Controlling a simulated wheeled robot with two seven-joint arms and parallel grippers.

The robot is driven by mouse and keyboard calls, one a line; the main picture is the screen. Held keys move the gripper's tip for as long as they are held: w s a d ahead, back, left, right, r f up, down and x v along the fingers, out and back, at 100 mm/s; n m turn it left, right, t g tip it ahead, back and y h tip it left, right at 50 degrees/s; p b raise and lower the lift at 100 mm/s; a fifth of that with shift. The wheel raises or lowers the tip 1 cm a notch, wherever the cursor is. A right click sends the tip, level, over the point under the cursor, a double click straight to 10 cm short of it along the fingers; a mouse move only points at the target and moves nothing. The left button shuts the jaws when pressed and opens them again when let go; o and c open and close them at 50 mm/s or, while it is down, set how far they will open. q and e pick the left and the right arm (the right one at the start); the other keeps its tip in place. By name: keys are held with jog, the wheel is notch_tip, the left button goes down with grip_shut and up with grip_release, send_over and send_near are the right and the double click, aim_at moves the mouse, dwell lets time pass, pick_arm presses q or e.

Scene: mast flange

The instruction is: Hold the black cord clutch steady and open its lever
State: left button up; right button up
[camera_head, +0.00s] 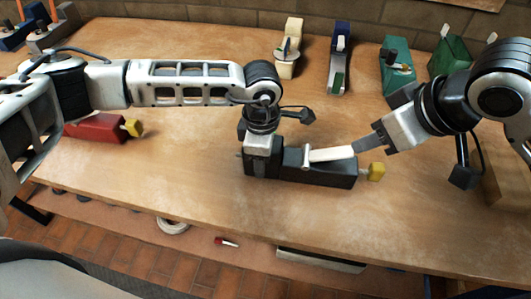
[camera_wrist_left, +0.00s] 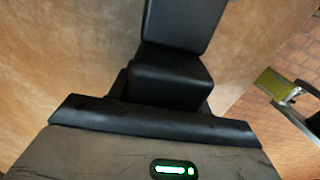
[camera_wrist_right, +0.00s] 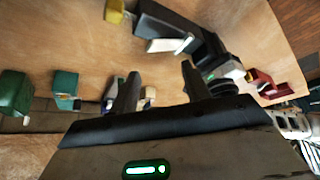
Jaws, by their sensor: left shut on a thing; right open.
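The black cord clutch (camera_head: 322,176) lies on the workbench near its front edge, with a cream lever (camera_head: 331,154) along its top and a yellow knob (camera_head: 377,171) at its right end. My left gripper (camera_head: 261,152) is shut on the clutch's left end. Its grip is mostly hidden by the wrist in the head view. My right gripper (camera_head: 362,147) is open, with its fingers beside the lever's free right end. In the right wrist view the fingers are spread with nothing between them, and the clutch (camera_wrist_right: 208,45) and lever (camera_wrist_right: 166,45) show beyond.
A cream clutch (camera_head: 288,50), a blue one (camera_head: 340,58), a green one (camera_head: 397,76) and another green item (camera_head: 449,52) stand along the back. A red clutch (camera_head: 98,128) lies left, under my left arm. The front middle of the bench (camera_head: 200,185) is clear.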

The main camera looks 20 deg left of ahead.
jog(key=m, duration=0.1)
jog(key=m+g+y, duration=0.5)
jog(key=m+y, duration=0.2)
jog(key=m, duration=1.4)
send_near(337, 152)
jog(key=shift+d+f, duration=0.55)
jog(key=shift+d, duration=0.05)
jog(key=m, duration=0.1)
jog(key=m+y, duration=0.1)
jog(key=d+m+y, duration=0.1)
jog(key=m, duration=0.1)
jog(key=shift+w+f, duration=0.25)
jog(key=shift+f, duration=0.15)
jog(key=x, duration=1.1)
jog(key=shift+s+a, duration=0.2)
jog(key=shift+a, duration=0.1)
